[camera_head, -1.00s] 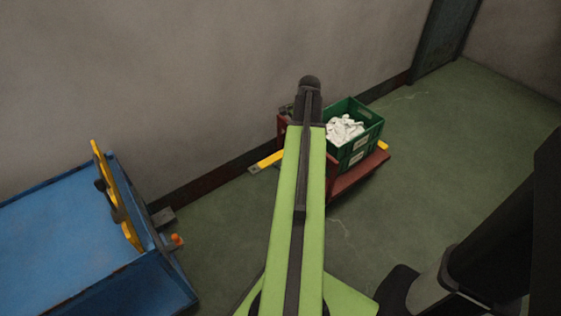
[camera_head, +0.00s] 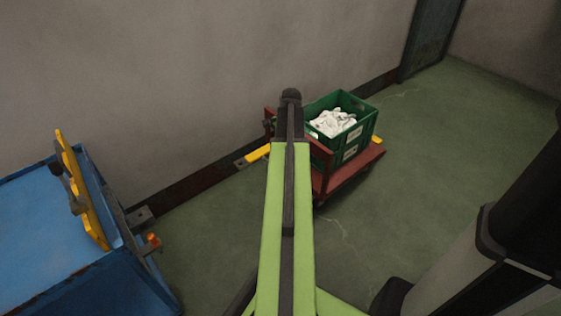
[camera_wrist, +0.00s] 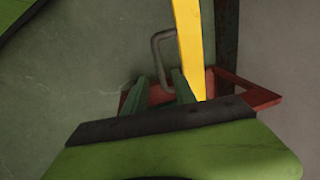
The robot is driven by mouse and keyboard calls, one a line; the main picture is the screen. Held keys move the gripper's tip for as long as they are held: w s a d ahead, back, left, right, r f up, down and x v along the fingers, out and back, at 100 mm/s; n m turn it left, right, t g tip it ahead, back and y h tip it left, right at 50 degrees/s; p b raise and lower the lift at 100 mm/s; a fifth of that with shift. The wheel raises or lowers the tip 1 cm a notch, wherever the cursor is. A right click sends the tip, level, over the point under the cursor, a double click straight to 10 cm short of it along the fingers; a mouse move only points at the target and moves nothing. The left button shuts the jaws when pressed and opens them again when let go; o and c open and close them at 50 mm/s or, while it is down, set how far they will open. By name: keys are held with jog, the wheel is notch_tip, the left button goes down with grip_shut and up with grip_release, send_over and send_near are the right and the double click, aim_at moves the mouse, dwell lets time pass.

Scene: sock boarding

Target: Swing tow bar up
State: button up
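The tow bar (camera_head: 257,153) is a yellow bar with a grey end, sticking out low to the left from the red cart (camera_head: 345,175). In the wrist view the yellow bar (camera_wrist: 188,35) runs from the top edge down to the red frame (camera_wrist: 245,92), with a bent grey handle (camera_wrist: 157,50) at its left side. In the head view my arm hides the gripper.
A green crate (camera_head: 352,151) of white socks (camera_head: 332,122) stands on the cart. The cart is close to the wall (camera_head: 200,70). A blue table or bin (camera_head: 45,215) with a yellow upright part (camera_head: 82,190) stands at left. Green floor (camera_head: 440,150) is clear at right.

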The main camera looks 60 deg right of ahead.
jog(key=f, duration=0.1)
jog(key=f+b, duration=0.1)
jog(key=f, duration=0.1)
jog(key=shift+w+d, duration=0.1)
jog(key=shift+w, duration=0.2)
grip_shut()
jog(key=shift+s, duration=0.15)
dwell(0.5)
dwell(0.4)
